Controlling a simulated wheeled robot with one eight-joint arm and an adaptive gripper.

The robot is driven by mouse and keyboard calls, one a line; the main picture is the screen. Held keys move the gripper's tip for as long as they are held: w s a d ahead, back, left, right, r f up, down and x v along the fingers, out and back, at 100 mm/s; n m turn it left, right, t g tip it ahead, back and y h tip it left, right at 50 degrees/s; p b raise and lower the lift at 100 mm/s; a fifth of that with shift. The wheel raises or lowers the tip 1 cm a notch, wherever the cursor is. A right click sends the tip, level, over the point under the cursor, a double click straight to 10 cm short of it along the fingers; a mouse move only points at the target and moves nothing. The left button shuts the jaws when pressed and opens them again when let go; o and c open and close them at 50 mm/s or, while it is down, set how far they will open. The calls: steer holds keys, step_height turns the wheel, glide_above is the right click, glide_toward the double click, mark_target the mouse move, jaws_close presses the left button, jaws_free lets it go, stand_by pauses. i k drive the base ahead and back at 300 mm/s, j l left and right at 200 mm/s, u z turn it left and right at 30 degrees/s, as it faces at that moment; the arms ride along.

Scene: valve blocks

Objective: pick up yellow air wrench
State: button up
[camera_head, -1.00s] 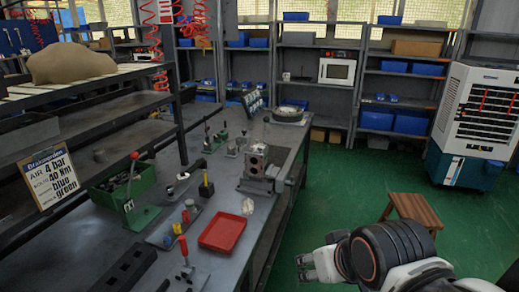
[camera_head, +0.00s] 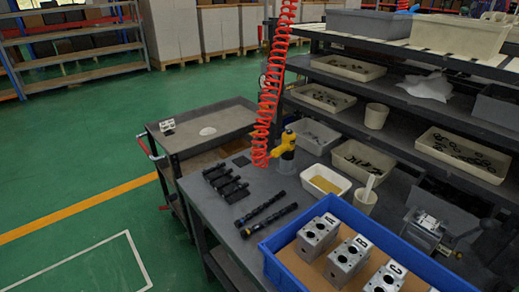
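The yellow air wrench (camera_head: 286,143) stands near the far left part of the dark workbench (camera_head: 208,196), below a red coiled hose (camera_head: 270,95). The hose hangs down close beside it; I cannot tell whether they are joined. The wrench's lower end sits at a grey holder or base whose shape is too small to make out. My gripper and arm are not in view now.
A blue tray (camera_head: 292,283) with valve blocks marked A, B and C fills the bench's front. Black tools (camera_head: 265,209), a white tray (camera_head: 326,181) and a cup (camera_head: 364,199) lie nearby. Shelves (camera_head: 410,118) rise behind. A cart (camera_head: 195,134) stands left, with free green floor beyond.

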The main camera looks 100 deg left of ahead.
mark_target(287, 150)
steer(key=u, duration=3.1)
steer(key=i+j+z, duration=0.15)
steer(key=z, duration=0.6)
steer(key=i+j+z, duration=0.15)
steer(key=j, duration=0.2)
steer(key=i+j+z, duration=0.15)
steer(key=j, duration=0.25)
steer(key=i+j+z, duration=0.1)
steer(key=j, duration=0.3)
steer(key=i+j+z, duration=0.15)
steer(key=j, duration=0.25)
steer(key=i+j+z, duration=0.15)
steer(key=j, duration=0.85)
